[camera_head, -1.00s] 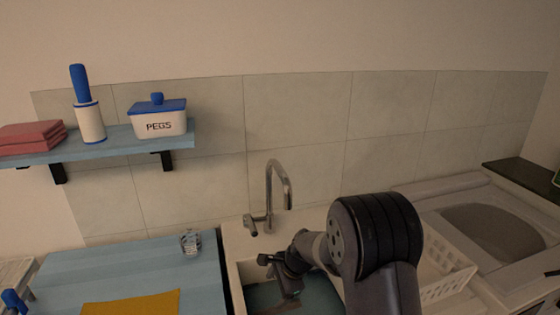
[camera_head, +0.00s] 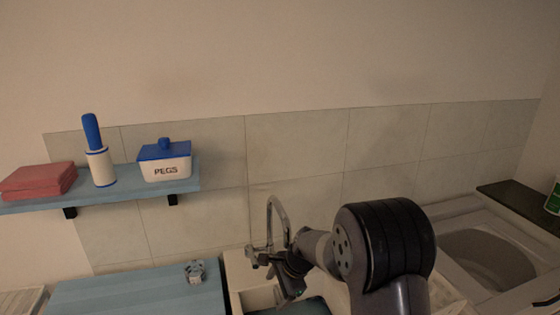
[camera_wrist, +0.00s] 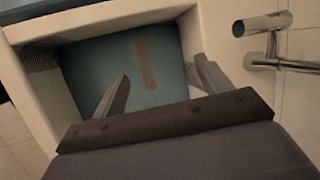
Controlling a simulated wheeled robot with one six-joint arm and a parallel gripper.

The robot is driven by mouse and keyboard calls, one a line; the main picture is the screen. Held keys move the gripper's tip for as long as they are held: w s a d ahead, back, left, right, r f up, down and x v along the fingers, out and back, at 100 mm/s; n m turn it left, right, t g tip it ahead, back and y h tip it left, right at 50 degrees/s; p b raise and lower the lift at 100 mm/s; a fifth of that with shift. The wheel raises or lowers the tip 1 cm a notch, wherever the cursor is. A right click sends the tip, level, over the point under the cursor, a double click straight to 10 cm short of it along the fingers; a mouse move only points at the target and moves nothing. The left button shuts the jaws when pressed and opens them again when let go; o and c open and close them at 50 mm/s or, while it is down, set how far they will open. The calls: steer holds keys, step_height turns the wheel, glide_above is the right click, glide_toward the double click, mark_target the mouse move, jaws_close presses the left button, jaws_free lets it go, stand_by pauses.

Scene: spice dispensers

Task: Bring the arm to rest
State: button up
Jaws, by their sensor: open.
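My gripper (camera_head: 289,295) is over the sink, just right of the chrome tap (camera_head: 277,222) in the head view. In the wrist view, the two fingers of my gripper (camera_wrist: 160,88) are spread apart with nothing between them. Beyond them lies the teal bottom of the sink (camera_wrist: 95,68), with a brownish strip (camera_wrist: 144,62) on it. The tap also shows at the upper right of the wrist view (camera_wrist: 262,24). My arm is bent, and its dark elbow hides part of the counter to the right.
A blue shelf (camera_head: 125,195) holds red folded cloths (camera_head: 38,181), a blue-handled roller (camera_head: 100,160) and a pegs box (camera_head: 165,165). A small glass (camera_head: 194,272) stands on the blue worktop (camera_head: 130,292). A grey basin (camera_head: 482,258) is at right. The air above the counter is clear.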

steer(key=shift+s+d+f+n+g, duration=0.2)
steer(key=shift+d+f+n, duration=0.25)
steer(key=shift+d+f, duration=0.15)
steer(key=shift+s+d+f+n+g, duration=0.15)
steer(key=shift+d+f+n+g, duration=0.05)
steer(key=shift+d+f+n, duration=0.4)
steer(key=shift+r, duration=0.1)
